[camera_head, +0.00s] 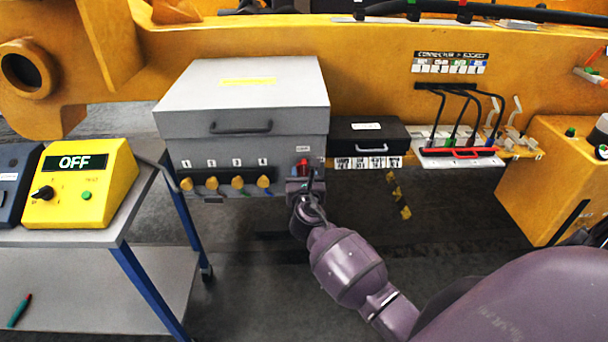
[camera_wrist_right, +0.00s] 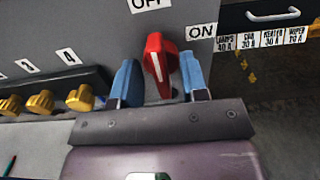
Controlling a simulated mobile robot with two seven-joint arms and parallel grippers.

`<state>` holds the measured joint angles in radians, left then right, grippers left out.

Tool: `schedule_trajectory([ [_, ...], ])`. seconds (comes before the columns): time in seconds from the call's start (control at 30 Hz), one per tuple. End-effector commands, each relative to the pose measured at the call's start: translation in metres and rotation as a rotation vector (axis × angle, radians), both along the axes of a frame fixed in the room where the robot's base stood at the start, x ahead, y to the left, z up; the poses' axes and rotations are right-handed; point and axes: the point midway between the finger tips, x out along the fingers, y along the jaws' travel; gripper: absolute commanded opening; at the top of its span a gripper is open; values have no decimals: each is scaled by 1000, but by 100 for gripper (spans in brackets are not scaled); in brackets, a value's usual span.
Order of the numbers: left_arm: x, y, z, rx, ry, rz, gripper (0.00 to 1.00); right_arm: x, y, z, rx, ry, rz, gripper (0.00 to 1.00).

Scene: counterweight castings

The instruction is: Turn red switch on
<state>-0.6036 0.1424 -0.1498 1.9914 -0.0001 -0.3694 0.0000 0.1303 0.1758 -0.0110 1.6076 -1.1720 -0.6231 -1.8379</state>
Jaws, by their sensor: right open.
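The red switch (camera_wrist_right: 160,62) is a rotary knob with a white pointer line on the front of a grey box (camera_head: 243,124). In the right wrist view its pointer stands nearly upright, toward the OFF label (camera_wrist_right: 150,3); the ON label (camera_wrist_right: 201,31) is to its right. In the head view the red switch (camera_head: 303,166) shows just above my right gripper (camera_head: 304,180). My right gripper's blue fingers are open, one on each side of the knob. Small gaps seem to show, but contact is unclear. My left gripper is out of view.
Yellow knobs (camera_head: 238,183) sit in a row left of the switch. A black case (camera_head: 366,135) is to its right. A yellow box with a display reading OFF (camera_head: 80,185) stands on a cart (camera_head: 115,235) at left. Floor below is clear.

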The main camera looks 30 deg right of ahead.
Motion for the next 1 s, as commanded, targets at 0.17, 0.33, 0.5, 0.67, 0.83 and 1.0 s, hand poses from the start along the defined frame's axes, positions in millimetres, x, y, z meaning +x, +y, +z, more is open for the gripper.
schedule_trajectory([
  [0.17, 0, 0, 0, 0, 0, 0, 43, 0, 0, 0, 0, 0, 0, 36],
  [0.33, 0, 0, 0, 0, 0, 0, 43, 0, 0, 0, 0, 0, 0, 10],
  [0.5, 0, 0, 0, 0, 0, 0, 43, 0, 0, 0, 0, 0, 0, 0],
  [0.67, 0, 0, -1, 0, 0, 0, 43, 0, 0, 0, 11, -7, 0, 0],
  [0.83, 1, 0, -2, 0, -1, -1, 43, -1, 0, 0, 59, -36, 0, 0],
  [1.0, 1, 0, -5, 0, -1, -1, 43, -1, -1, -1, 150, -93, 0, 0],
])
